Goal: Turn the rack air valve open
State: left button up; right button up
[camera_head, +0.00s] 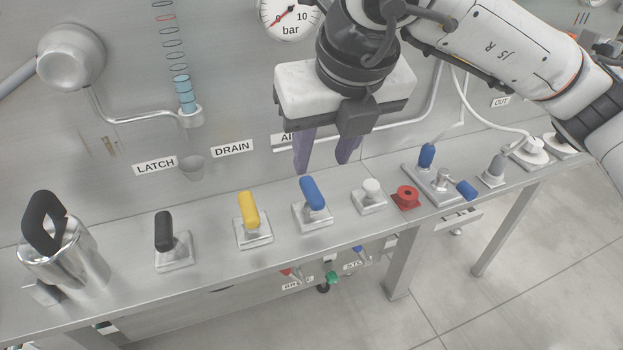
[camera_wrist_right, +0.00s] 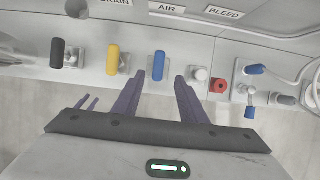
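The air valve's blue handle (camera_head: 312,193) stands on a square metal base on the shelf, below the partly covered AIR label. The handle leans slightly to the upper left in the head view. My right gripper (camera_head: 325,166) is open and empty, above and behind the handle. In the right wrist view the blue handle (camera_wrist_right: 158,65) shows between the spread purple fingertips (camera_wrist_right: 160,77), with no visible contact.
A yellow handle (camera_head: 249,211) and a black handle (camera_head: 163,232) stand to the left. A white knob (camera_head: 370,189), a red knob (camera_head: 406,197) and blue-handled fittings (camera_head: 427,156) stand to the right. A steel can (camera_head: 67,262) is at the far left. A gauge (camera_head: 290,16) hangs above.

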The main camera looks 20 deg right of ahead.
aim_at(312, 188)
jog(key=x, duration=0.9)
jog(key=shift+a+f+p, duration=0.1)
jog(key=shift+f+p, duration=0.1)
jog(key=shift+p, duration=0.1)
jog(key=shift+c, duration=0.2)
grip_shut()
